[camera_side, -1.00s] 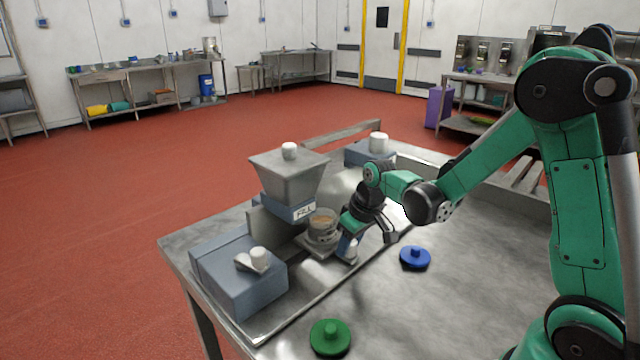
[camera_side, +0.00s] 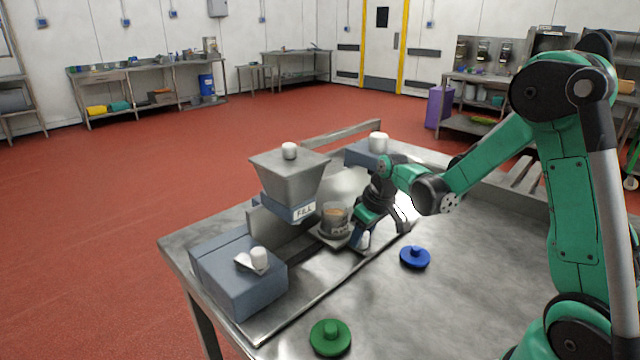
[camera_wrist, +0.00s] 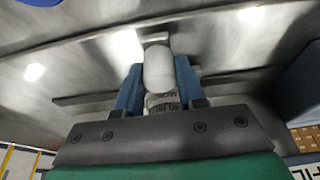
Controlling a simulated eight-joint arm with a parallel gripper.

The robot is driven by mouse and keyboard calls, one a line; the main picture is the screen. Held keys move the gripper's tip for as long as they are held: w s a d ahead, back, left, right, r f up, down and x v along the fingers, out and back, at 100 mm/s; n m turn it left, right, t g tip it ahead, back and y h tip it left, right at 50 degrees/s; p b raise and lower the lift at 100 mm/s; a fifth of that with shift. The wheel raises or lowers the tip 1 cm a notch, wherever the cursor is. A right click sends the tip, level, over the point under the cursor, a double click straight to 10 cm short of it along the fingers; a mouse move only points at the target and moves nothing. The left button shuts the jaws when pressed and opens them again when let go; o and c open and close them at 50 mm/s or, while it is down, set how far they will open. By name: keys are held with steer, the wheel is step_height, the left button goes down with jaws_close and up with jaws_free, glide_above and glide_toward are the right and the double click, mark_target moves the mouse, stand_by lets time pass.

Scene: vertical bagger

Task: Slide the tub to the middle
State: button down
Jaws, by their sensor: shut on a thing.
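The tub (camera_side: 336,218), a small grey container with brown contents and a label on its side, stands upright on a flat metal plate (camera_side: 328,242) just right of the hopper marked FILL (camera_side: 290,180). My gripper (camera_side: 362,238) is beside the tub, at the plate's right end. Its blue fingers are shut on a white knob (camera_side: 364,241), not on the tub itself. In the wrist view the white knob (camera_wrist: 158,68) sits between both fingers of the gripper (camera_wrist: 160,88).
A grey-blue box (camera_side: 238,280) with a white-knobbed lever stands at the front left. Another box (camera_side: 362,157) with a white knob stands at the back. A blue knobbed disc (camera_side: 415,258) and a green one (camera_side: 330,338) lie on the table. The right of the table is clear.

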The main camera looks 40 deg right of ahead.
steer(key=shift+d, duration=0.9)
steer(key=shift+c, duration=1.8)
jaws_free()
steer(key=shift+v, duration=2.5)
steer(key=shift+r, duration=0.1)
steer(key=shift+v, duration=2.7)
steer(key=shift+s, duration=0.1)
